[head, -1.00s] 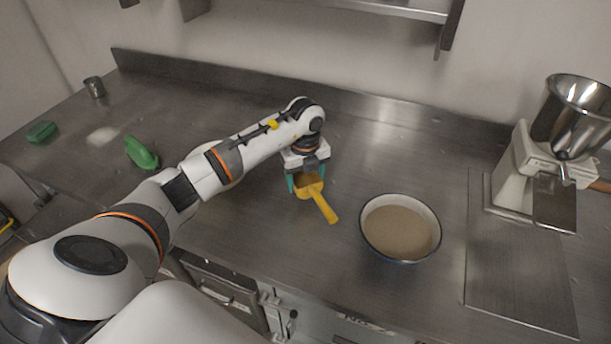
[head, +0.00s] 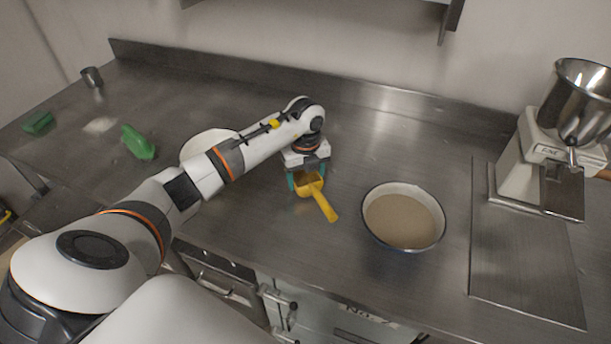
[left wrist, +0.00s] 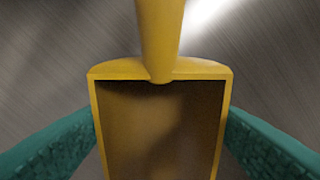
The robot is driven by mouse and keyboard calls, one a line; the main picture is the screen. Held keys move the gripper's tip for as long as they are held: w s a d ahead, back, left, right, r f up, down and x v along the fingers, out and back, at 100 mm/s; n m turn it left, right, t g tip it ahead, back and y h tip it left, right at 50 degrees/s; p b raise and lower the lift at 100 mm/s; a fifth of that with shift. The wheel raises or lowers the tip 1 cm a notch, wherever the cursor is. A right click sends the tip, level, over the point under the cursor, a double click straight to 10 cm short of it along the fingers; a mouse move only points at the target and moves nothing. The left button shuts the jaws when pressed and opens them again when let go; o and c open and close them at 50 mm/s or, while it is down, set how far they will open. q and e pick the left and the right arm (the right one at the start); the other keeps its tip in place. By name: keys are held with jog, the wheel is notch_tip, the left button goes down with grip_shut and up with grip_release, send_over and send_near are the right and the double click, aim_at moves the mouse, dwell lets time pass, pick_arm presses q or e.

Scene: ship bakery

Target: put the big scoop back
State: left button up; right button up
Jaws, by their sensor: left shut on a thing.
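The yellow scoop (head: 322,203) is at the middle of the steel counter in the head view, its handle pointing toward the front right. My left gripper (head: 308,184) is shut on the scoop's bowl, with a teal finger on each side. In the left wrist view the scoop (left wrist: 160,72) shows from above, its open bowl between the teal fingers (left wrist: 160,142) and its handle running up out of the picture. I cannot tell whether the scoop touches the counter. My right gripper is not in view.
A bowl of tan flour-like contents (head: 361,216) stands right of the scoop. A white bowl (head: 196,146) is partly hidden behind my left arm. A green scoop (head: 138,143), a green block (head: 38,122) and a metal cup (head: 92,77) are at left. A mill (head: 522,160) stands at right.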

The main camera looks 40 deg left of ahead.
pick_arm(q)
jog(key=shift+f, duration=0.35)
jog(key=o, duration=1.2)
